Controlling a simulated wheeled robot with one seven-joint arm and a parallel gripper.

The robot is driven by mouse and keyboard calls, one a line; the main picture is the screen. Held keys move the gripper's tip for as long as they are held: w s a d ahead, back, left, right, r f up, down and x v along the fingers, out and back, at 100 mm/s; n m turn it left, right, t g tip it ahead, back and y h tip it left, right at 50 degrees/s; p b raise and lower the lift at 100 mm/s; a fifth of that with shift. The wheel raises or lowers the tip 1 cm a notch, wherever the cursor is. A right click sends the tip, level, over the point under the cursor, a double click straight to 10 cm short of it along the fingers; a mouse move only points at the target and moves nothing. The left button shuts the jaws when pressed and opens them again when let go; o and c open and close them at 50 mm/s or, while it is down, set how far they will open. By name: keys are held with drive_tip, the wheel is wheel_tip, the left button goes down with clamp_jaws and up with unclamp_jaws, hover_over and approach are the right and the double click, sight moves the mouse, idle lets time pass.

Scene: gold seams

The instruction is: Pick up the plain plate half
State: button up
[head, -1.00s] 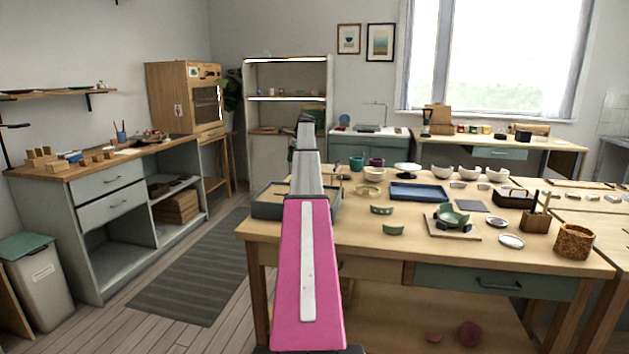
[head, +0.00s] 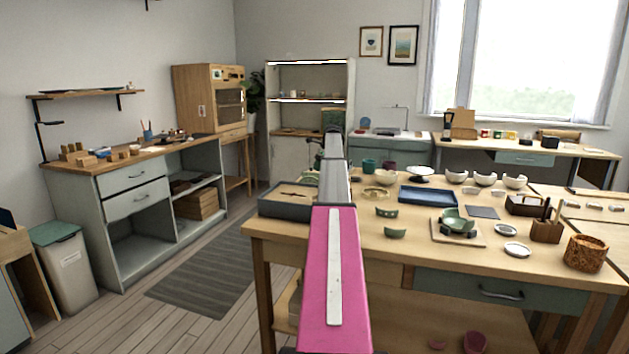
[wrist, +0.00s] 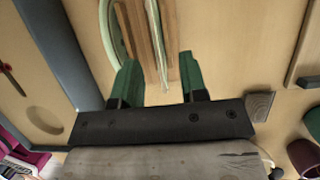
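In the wrist view, a thin pale plate edge (wrist: 157,35) stands on edge at a wooden rack (wrist: 170,30), in line with the gap between my fingers. A second pale green curved rim (wrist: 113,32) shows left of the rack. I cannot tell which of the two is the plain half. My gripper (wrist: 158,62) is open, its green fingers either side of the near end of the rack; contact cannot be made out. In the head view, a pale green piece (head: 308,177) shows just left of my arm, which hides most of the rack area and my gripper.
A dark grey tray (head: 285,204) is at the table's left end and a blue tray (head: 428,197) right of my arm. Green fragments (head: 395,233) and a green bowl on a board (head: 477,238) lie on the bench. A dark cup (wrist: 303,155) shows lower right in the wrist view.

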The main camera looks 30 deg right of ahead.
sight(314, 174)
drive_tip(key=x, duration=0.4)
drive_tip(key=shift+w+a+f, duration=0.25)
drive_tip(key=shift+a, duration=0.15)
drive_tip(key=shift+f, duration=0.15)
drive_tip(key=shift+f, duration=0.2)
drive_tip(key=shift+c, duration=0.3)
clamp_jaws()
